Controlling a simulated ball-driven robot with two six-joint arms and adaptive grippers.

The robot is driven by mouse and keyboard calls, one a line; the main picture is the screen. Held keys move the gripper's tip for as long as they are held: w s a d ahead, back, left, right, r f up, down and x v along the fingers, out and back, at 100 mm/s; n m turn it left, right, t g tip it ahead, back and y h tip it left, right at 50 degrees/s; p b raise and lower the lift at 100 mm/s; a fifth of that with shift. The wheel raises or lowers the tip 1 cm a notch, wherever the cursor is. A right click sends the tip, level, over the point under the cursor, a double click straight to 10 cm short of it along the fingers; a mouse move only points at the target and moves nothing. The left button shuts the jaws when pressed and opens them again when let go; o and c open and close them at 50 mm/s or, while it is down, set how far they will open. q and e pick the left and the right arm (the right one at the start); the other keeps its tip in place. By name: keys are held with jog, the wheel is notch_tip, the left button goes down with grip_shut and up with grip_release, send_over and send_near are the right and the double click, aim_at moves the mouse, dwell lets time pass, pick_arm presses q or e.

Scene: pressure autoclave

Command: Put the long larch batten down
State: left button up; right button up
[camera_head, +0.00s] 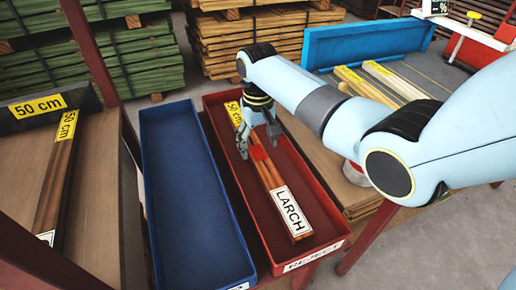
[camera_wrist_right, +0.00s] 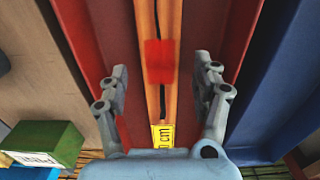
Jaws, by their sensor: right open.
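The long larch batten (camera_head: 265,172) lies lengthwise in the red reject tray (camera_head: 244,200). It looks like two brown strips side by side, with a white LARCH label at the near end, a red patch along its length and a yellow label at the far end. In the right wrist view the batten (camera_wrist_right: 145,25) runs between the fingers. My right gripper (camera_head: 260,148) is open, low over the batten near the red patch. In the wrist view the gripper (camera_wrist_right: 160,66) has one finger on each side, with visible gaps to the wood. My left gripper is not in view.
An empty blue tray (camera_head: 185,185) stands directly left of the red one. A bench (camera_head: 98,190) at left holds another labelled batten (camera_head: 55,180) and a dark beam (camera_head: 30,115). Pale battens (camera_head: 395,80) lie beyond my right arm, near a blue panel (camera_head: 360,42). Timber stacks stand behind.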

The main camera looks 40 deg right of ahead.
aim_at(258, 153)
notch_tip(258, 153, up, 9)
jog(key=shift+p, duration=0.4)
jog(key=shift+f, duration=0.1)
